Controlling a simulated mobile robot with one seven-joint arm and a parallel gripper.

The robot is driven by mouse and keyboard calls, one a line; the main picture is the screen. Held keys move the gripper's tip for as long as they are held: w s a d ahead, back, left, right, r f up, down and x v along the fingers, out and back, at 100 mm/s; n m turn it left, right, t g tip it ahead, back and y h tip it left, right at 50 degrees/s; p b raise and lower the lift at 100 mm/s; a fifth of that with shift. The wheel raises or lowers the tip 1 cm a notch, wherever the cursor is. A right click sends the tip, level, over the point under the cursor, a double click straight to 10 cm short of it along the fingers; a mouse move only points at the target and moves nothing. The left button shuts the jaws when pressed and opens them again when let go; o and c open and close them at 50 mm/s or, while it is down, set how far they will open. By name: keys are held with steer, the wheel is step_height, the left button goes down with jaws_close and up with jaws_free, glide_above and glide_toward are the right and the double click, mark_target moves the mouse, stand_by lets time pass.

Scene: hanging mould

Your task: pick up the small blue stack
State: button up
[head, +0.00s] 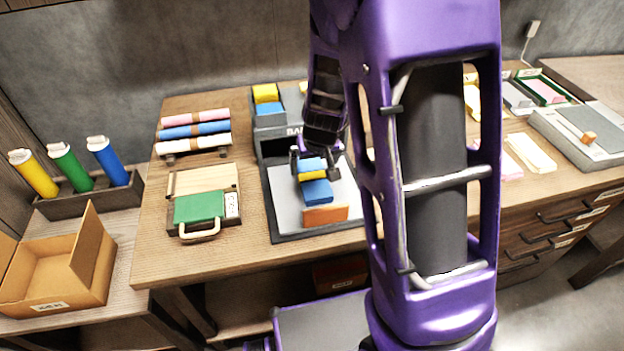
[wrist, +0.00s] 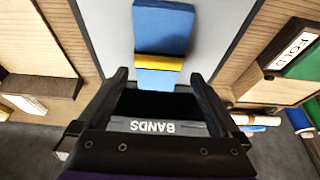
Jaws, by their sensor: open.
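The small blue stack (head: 317,191) lies on a grey board with a dark edge (head: 285,204) on the table, with a yellow band (head: 313,175) across it. In the wrist view the stack (wrist: 163,27) runs up from between my fingertips, with its yellow band (wrist: 159,62) just beyond them and a lighter blue end nearest me. My gripper (head: 316,162) is open over the far end of the stack; its fingers (wrist: 159,76) stand one on each side. I cannot tell how high the fingertips are above the board.
An orange block (head: 325,214) lies at the board's near edge. A grey box labelled BANDS (wrist: 155,126) stands right behind the stack, holding yellow and blue pieces. My arm hides the table's middle right.

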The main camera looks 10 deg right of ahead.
mark_target(313, 176)
steer(key=x, duration=0.1)
steer(key=b+x, duration=0.1)
steer(key=x, duration=0.2)
steer(key=shift+s+d+f, duration=0.15)
steer(key=shift+s+f, duration=0.05)
steer(key=shift+f, duration=0.15)
steer(key=shift+c, duration=0.3)
